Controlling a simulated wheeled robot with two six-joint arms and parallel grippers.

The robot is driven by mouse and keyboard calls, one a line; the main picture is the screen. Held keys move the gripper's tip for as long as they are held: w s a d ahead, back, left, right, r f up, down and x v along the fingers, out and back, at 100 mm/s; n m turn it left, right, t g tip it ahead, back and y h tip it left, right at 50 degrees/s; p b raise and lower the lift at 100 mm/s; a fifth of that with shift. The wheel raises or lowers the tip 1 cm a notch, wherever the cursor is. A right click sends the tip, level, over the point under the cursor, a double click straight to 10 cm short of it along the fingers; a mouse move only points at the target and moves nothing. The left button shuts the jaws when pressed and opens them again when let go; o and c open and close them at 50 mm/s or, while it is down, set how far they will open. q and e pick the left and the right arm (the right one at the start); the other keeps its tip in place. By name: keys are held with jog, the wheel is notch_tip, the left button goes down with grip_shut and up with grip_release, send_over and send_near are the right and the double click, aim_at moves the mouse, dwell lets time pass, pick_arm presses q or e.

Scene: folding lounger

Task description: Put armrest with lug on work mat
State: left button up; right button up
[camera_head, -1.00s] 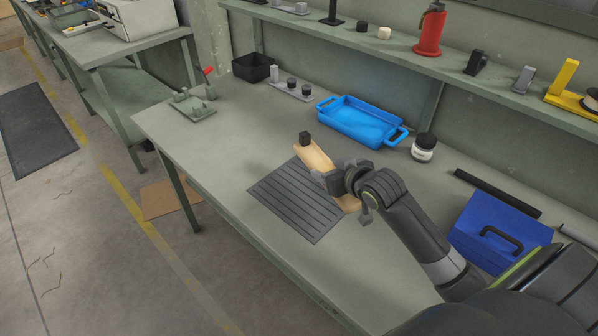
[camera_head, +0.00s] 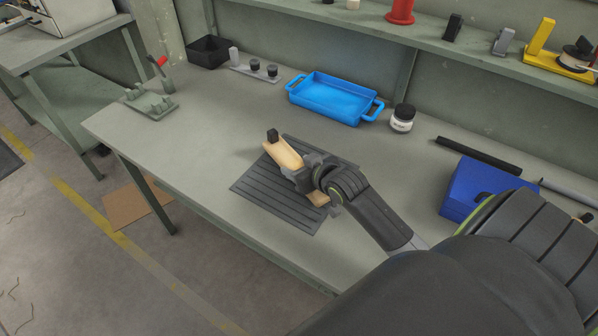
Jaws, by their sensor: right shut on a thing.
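The armrest with lug (camera_head: 283,153) is a pale wooden bar with a dark block, the lug, standing at its far left end. My right gripper (camera_head: 303,176) is shut on the armrest near its middle; the near end shows below the gripper. The work mat (camera_head: 262,199) is a dark grey ribbed sheet on the bench. The armrest is over the mat's right part; I cannot tell whether it touches the mat. My left gripper is not in view.
A blue toolbox (camera_head: 474,186) and a black bar (camera_head: 478,155) lie to the right. A green fixture (camera_head: 151,103) stands at the left. The bench is clear left of the mat.

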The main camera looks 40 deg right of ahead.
aim_at(325, 195)
jog(key=shift+f, duration=1.1)
jog(key=shift+f, duration=0.1)
jog(key=o, duration=1.1)
jog(key=shift+r, duration=0.2)
jog(key=v, duration=1.2)
jog(key=shift+f, duration=0.1)
